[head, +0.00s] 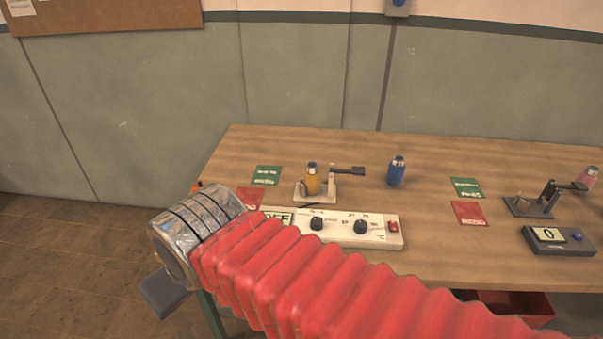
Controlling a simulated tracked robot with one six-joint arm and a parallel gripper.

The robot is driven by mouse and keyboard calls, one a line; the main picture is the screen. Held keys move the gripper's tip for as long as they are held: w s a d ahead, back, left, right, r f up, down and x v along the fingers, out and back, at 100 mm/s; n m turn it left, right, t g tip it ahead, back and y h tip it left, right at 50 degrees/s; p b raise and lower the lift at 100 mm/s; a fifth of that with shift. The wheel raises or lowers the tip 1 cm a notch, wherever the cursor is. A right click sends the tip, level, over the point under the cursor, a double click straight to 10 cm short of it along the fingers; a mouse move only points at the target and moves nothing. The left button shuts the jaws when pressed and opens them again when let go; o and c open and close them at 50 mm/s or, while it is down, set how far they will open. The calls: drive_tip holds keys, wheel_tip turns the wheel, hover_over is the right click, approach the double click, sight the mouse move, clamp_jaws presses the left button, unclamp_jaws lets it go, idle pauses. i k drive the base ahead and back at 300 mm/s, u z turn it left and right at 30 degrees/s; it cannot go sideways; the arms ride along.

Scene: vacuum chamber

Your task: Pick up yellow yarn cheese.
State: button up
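The yellow yarn cheese (313,181) stands upright, with a dark grey top, on a small pale stand (318,196) on the wooden table. A black arm of the stand points right from beside it. My red bellows arm crosses the foreground and ends in a silver cuff at the left. A grey part of my gripper (165,293) shows below the cuff, off the table's left edge and well apart from the yarn cheese. The rest of the gripper is hidden behind the cuff, so its opening cannot be seen.
A blue cylinder (397,171) stands right of the yellow one. A white control box (378,239) lies in front. Green (267,175) and red cards lie nearby. A second stand (531,206), a pink cylinder (589,178) and a counter box (558,240) are at the right.

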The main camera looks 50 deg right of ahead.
sight(312, 175)
drive_tip(key=z, duration=0.45)
drive_tip(key=i, duration=0.9)
drive_tip(key=z, duration=0.55)
